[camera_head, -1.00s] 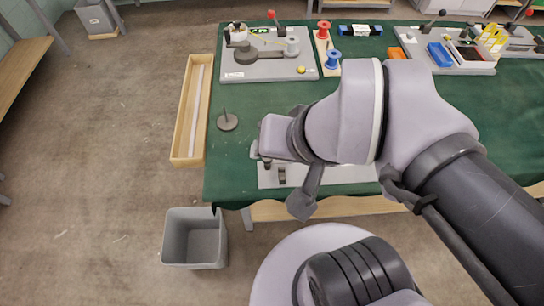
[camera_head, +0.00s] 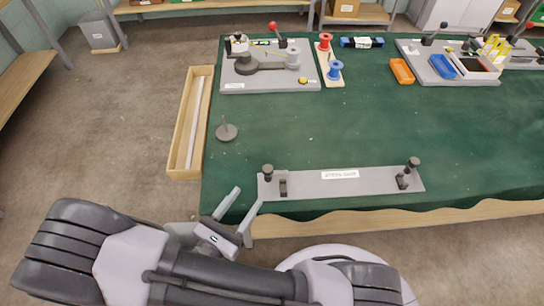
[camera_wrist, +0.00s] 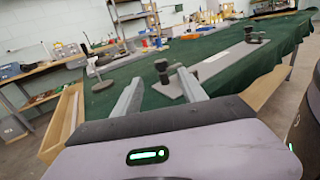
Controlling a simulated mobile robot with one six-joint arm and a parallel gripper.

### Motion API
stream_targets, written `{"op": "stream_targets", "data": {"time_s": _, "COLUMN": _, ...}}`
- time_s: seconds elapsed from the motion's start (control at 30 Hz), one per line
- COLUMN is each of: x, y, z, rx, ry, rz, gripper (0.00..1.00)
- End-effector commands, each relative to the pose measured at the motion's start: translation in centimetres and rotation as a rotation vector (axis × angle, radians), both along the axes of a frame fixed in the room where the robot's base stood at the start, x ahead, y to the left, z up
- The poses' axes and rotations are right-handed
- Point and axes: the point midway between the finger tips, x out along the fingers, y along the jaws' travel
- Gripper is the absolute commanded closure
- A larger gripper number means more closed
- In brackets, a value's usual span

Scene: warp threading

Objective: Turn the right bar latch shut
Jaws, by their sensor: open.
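A flat grey plate (camera_head: 320,187) with a white label lies along the near edge of the green-covered table. The right bar latch (camera_head: 408,172) is a dark knobbed piece at the plate's right end; it also shows farther off in the wrist view (camera_wrist: 253,37). A similar left latch (camera_head: 268,173) stands at the plate's left end and shows closer in the wrist view (camera_wrist: 163,70). I cannot tell the exact turn of either latch. My gripper (camera_head: 249,197) is open and empty, just off the plate's left end, well away from the right latch.
A wooden tray (camera_head: 207,78) with a pale rod lies along the table's left side. A disc with an upright pin (camera_head: 227,132) stands on the cloth. Fixtures (camera_head: 270,86) and spools (camera_head: 335,70) are at the back. The table's middle is clear.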

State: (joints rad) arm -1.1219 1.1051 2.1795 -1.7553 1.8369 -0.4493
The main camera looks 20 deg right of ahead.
Motion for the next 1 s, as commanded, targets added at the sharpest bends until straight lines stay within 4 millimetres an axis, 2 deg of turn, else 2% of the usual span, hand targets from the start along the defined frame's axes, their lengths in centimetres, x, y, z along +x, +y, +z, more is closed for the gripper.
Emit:
{"op": "stream_targets", "data": {"time_s": 0.2, "x": 4.2, "y": -5.1, "z": -0.5, "rx": 0.002, "ry": 0.001, "rz": -0.010, "gripper": 0.51}}
{"op": "stream_targets", "data": {"time_s": 0.5, "x": 8.3, "y": -9.7, "z": -0.3, "rx": 0.004, "ry": 0.000, "rz": -0.008, "gripper": 0.51}}
{"op": "stream_targets", "data": {"time_s": 0.7, "x": 9.5, "y": -11.0, "z": -0.1, "rx": 0.003, "ry": -0.001, "rz": -0.005, "gripper": 0.51}}
{"op": "stream_targets", "data": {"time_s": 1.0, "x": 9.6, "y": -11.1, "z": 0.0, "rx": 0.003, "ry": 0.000, "rz": -0.004, "gripper": 0.53}}
